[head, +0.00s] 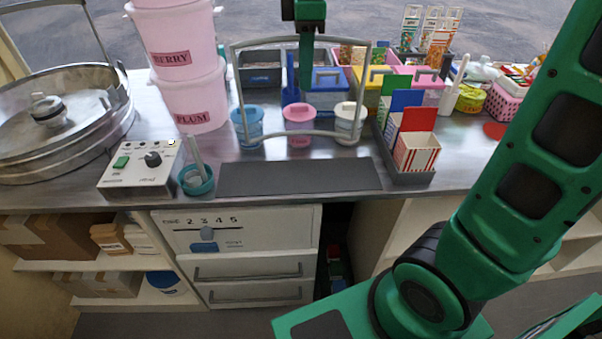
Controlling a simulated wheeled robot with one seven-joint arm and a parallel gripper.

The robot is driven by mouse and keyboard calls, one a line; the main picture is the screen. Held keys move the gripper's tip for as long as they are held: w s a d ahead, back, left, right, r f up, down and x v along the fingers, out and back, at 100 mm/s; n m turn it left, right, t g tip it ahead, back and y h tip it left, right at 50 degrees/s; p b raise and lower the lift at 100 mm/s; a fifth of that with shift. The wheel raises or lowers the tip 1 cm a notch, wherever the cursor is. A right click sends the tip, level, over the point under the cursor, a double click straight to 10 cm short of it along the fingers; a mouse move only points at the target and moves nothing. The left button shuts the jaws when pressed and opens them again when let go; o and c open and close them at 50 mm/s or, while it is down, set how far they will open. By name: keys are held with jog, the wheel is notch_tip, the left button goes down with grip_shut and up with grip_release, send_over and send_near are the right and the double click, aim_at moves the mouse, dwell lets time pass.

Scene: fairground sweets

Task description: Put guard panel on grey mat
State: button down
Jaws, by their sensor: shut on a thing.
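The guard panel (236,88) is a clear sheet in a grey frame, standing roughly upright in the middle of the head view. My gripper (306,48) is at the middle of its top edge, shut on it. The grey mat (300,178) is a dark flat rectangle at the front edge of the counter. The panel's lower edge shows just above the mat's far edge in the picture. I cannot tell whether the panel touches the counter or hangs above it. The mat's visible surface is bare.
Blue (247,126), pink (299,128) and white (349,122) cups show through or beside the panel. A control box (142,168) and teal cup (196,180) stand left of the mat. A grey holder (408,178) with striped boxes stands right. Pink tubs (190,98) rise at the left.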

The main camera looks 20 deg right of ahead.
jog(key=s+a, duration=0.6)
jog(key=a, duration=0.4)
jog(key=w+d+f, duration=0.5)
jog(key=d+f, duration=0.4)
jog(key=f, duration=0.1)
jog(key=shift+w+d, duration=0.2)
jog(key=shift+w, duration=0.15)
jog(key=shift+f, duration=0.1)
jog(key=c, duration=1.8)
grip_release()
jog(key=shift+c, duration=0.2)
notch_tip(320, 180, up, 12)
jog(key=shift+d, duration=0.15)
